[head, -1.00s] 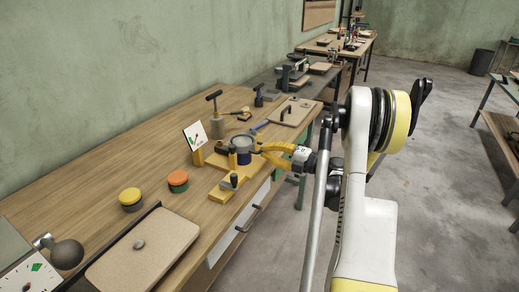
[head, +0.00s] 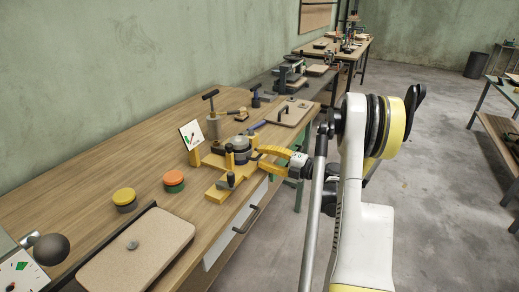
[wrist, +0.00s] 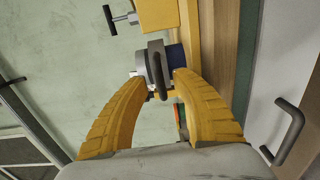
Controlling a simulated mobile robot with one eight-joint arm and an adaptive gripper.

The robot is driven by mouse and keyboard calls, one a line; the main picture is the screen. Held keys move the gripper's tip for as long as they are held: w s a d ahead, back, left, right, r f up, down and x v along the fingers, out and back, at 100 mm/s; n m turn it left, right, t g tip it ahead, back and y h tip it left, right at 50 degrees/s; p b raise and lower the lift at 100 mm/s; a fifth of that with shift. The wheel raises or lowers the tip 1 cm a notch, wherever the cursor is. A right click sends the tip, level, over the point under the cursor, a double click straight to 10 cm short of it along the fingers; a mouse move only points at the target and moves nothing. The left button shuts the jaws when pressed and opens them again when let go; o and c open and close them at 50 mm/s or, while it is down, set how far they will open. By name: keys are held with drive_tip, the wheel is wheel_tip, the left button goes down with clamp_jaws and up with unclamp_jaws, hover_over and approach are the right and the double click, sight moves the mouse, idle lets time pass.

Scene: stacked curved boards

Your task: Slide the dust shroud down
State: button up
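The dust shroud, which I take to be the round grey collar (head: 241,144), sits on the yellow fixture (head: 217,194) on the workbench. In the wrist view the grey collar (wrist: 140,63) has a dark loop handle (wrist: 157,66) in front, and a dark blue part (wrist: 176,57) lies beside it. My gripper (wrist: 163,80) has its two curved yellow fingers spread to the collar's width, one tip on each side, seemingly touching. In the head view my gripper (head: 257,158) reaches the collar from the right. The exact contact points are hidden.
A dial card (head: 191,135) stands behind the fixture. Orange-topped (head: 174,180) and yellow-topped (head: 124,199) pots are on the bench to the left. A tan board (head: 139,247) lies in front. A drawer handle (wrist: 286,130) sticks out below the bench edge.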

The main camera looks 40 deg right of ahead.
drive_tip(key=v, duration=0.7)
drive_tip(key=shift+b, duration=0.3)
drive_tip(key=w+a+r+m+t+h, duration=0.1)
drive_tip(key=w+a+r+m+h, duration=0.3)
drive_tip(key=r, duration=0.5)
drive_tip(key=w+a+r+m+t+h, duration=0.1)
drive_tip(key=r+m+h, duration=0.3)
drive_tip(key=r+m, duration=0.3)
drive_tip(key=w+a+r+m+t+h, duration=0.1)
drive_tip(key=w+a+r+m+h, duration=0.3)
drive_tip(key=r, duration=0.6)
drive_tip(key=s+a+f+m+g+y, duration=0.2)
drive_tip(key=s+a+f+g, duration=0.4)
drive_tip(key=s+a+f, duration=0.4)
drive_tip(key=s+a+f+m+g+y, duration=0.3)
drive_tip(key=s+a+f+m+g, duration=0.2)
drive_tip(key=s+a+f, duration=0.6)
drive_tip(key=s+a+g, duration=0.1)
drive_tip(key=s+a, duration=0.3)
drive_tip(key=a, duration=0.2)
drive_tip(key=shift+f+m+g, duration=0.3)
